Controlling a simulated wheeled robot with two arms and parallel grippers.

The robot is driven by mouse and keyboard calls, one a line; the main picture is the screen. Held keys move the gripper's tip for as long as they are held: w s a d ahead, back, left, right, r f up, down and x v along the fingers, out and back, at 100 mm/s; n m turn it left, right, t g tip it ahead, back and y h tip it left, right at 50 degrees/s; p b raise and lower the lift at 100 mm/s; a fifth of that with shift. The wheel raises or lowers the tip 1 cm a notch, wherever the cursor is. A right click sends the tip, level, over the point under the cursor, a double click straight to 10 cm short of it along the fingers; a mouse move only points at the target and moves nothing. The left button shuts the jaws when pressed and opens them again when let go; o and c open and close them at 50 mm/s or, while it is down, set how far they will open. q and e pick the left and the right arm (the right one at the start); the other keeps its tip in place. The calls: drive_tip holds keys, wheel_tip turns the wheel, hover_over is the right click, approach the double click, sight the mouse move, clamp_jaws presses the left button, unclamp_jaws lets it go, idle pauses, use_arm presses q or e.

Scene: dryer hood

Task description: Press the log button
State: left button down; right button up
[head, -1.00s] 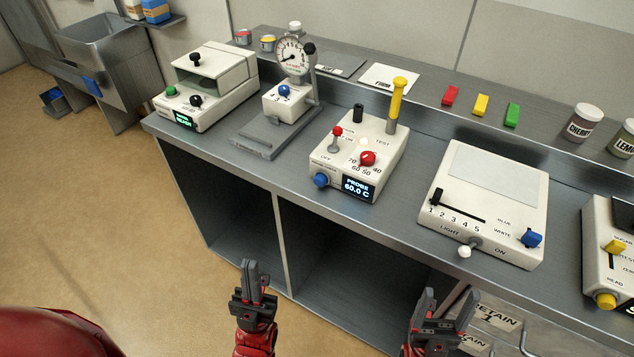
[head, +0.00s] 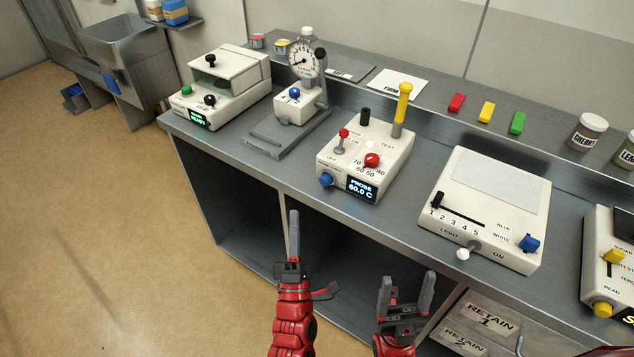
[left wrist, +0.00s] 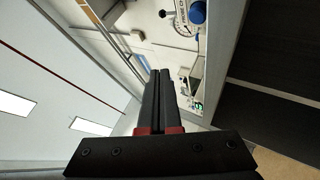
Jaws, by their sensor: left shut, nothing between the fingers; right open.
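No label reading "log" is legible. A round blue button (head: 326,180) sits on the front left corner of the white probe box (head: 390,149), beside its display (head: 361,189) reading 60.0 C. My left gripper (head: 294,214) is shut and empty, pointing up, in front of the bench and below and left of that button in the head view. Its closed fingers (left wrist: 159,76) also show in the left wrist view, where a blue knob (left wrist: 197,12) appears at the top, apart from them. My right gripper (head: 408,288) is open and empty in front of the bench.
The probe box carries a red lever (head: 342,140), a red knob (head: 372,160) and a yellow probe (head: 402,105). A dial gauge (head: 304,60) stands to its left, a light box (head: 490,205) to its right. Bench top between the devices is clear.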

sight(319, 201)
use_arm(q)
drive_tip(key=shift+w, duration=0.1)
drive_tip(key=w+d, duration=0.1)
drive_tip(key=w, duration=0.1)
drive_tip(key=w+d, duration=0.3)
drive_tip(key=w, duration=0.1)
drive_tip(key=shift+d+f, duration=0.15)
drive_tip(key=shift+d, duration=0.1)
drive_tip(key=shift+w+d+r+b, duration=0.2)
drive_tip(key=shift+w+d+b, duration=0.15)
drive_tip(key=shift+w, duration=0.1)
idle(1.7)
drive_tip(key=shift+w+d+f+b, duration=0.1)
drive_tip(key=shift+w+d+b, duration=0.15)
drive_tip(key=shift+b, duration=0.35)
